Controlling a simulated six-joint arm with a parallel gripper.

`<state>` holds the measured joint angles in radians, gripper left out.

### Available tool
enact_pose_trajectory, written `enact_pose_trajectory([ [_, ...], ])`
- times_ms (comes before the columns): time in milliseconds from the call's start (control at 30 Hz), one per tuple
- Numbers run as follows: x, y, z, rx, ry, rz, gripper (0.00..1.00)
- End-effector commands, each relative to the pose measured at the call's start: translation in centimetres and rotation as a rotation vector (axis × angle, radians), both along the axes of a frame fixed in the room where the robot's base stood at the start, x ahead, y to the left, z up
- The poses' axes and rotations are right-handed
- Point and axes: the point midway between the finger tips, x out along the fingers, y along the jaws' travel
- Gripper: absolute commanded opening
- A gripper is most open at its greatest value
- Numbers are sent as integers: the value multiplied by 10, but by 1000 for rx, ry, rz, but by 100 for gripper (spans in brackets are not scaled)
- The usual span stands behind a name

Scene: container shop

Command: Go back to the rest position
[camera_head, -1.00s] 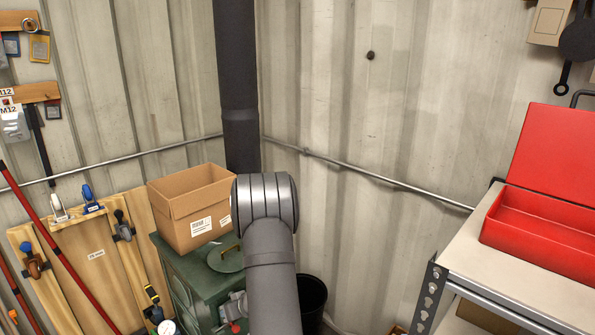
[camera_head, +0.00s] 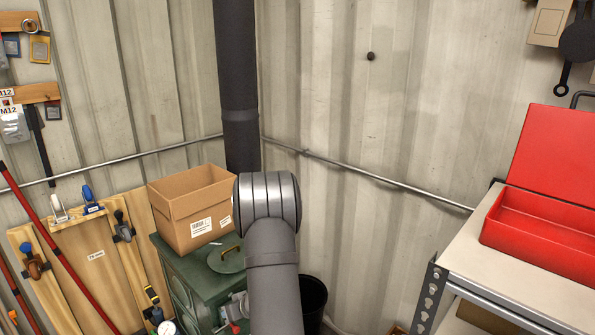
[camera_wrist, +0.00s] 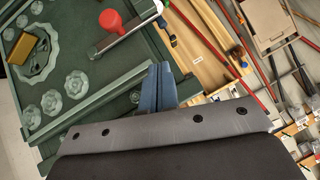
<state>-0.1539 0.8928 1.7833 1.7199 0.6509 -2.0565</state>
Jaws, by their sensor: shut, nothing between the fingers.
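My gripper (camera_wrist: 159,72) shows in the wrist view with its two blue-grey fingers together and nothing between them. In that view it is over or near the edge of a green metal surface (camera_wrist: 90,75), apparently the green cabinet; the gap between them is hard to judge. In the head view my grey arm rises in front of the green cabinet (camera_head: 205,275), and my gripper is hidden.
An open cardboard box (camera_head: 190,215) stands on the green cabinet beside my arm. A black bin (camera_head: 313,300) is just right of my arm. A shelf (camera_head: 530,285) with an open red toolbox (camera_head: 540,235) stands at the right. Wooden boards (camera_head: 90,265) lean at the left.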

Motion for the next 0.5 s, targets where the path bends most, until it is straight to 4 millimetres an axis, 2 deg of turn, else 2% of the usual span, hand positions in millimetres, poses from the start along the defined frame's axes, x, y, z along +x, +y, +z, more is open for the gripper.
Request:
enact_pose_trajectory([
  [200, 13, 10, -27, 17, 14, -2, 0],
  [500, 28, 0, -25, 133, 107, -6, 0],
])
